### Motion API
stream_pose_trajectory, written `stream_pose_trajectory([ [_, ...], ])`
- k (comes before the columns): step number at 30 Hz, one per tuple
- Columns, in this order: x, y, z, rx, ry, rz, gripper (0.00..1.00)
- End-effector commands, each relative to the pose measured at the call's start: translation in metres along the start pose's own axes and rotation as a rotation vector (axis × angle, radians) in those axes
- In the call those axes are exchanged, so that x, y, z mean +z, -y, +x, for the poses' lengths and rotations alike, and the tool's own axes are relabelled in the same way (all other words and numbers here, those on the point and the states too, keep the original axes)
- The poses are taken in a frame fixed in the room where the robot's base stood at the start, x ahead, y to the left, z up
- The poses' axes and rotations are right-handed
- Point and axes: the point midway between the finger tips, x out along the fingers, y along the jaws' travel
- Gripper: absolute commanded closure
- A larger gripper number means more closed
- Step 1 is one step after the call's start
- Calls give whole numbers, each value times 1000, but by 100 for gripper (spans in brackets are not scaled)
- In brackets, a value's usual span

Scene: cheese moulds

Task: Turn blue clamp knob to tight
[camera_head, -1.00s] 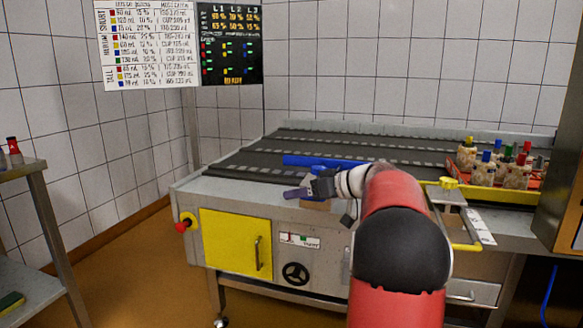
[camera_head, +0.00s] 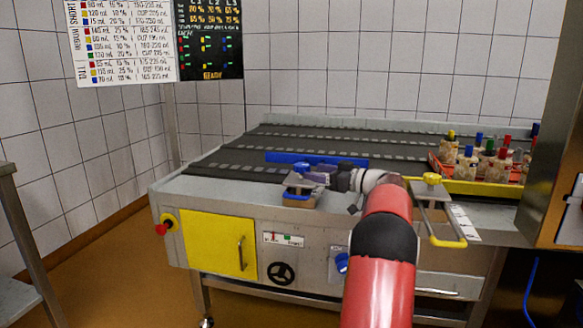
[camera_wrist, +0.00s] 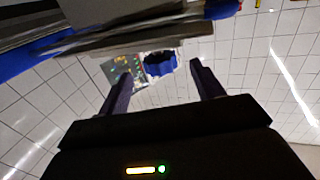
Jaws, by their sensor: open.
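A blue lobed clamp knob (camera_wrist: 160,65) shows in the wrist view, between and beyond the two dark fingers of my gripper (camera_wrist: 162,84). The fingers are apart, with a gap on each side of the knob, and hold nothing. In the head view my gripper (camera_head: 316,178) is above the front edge of the machine, beside the blue guide bar (camera_head: 285,157) and over a small blue-edged slide (camera_head: 299,196).
A yellow knob (camera_head: 431,178) sits on a yellow-handled slide (camera_head: 448,242) right of my arm. Another blue knob (camera_head: 342,263) is on the machine's front panel. Several filled moulds (camera_head: 468,168) stand at the right. The conveyor (camera_head: 240,160) left of my gripper is clear.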

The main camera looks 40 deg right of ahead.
Motion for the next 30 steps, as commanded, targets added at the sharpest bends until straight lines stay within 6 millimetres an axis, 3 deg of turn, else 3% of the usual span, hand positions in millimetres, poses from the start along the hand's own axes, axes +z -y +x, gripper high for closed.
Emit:
stream_pose_trajectory([
  [15,-2,-1,68,0,-2,-3,34],
  [27,0,-1,77,2,-2,-3,34],
  [30,0,-1,77,2,-2,-3,47],
])
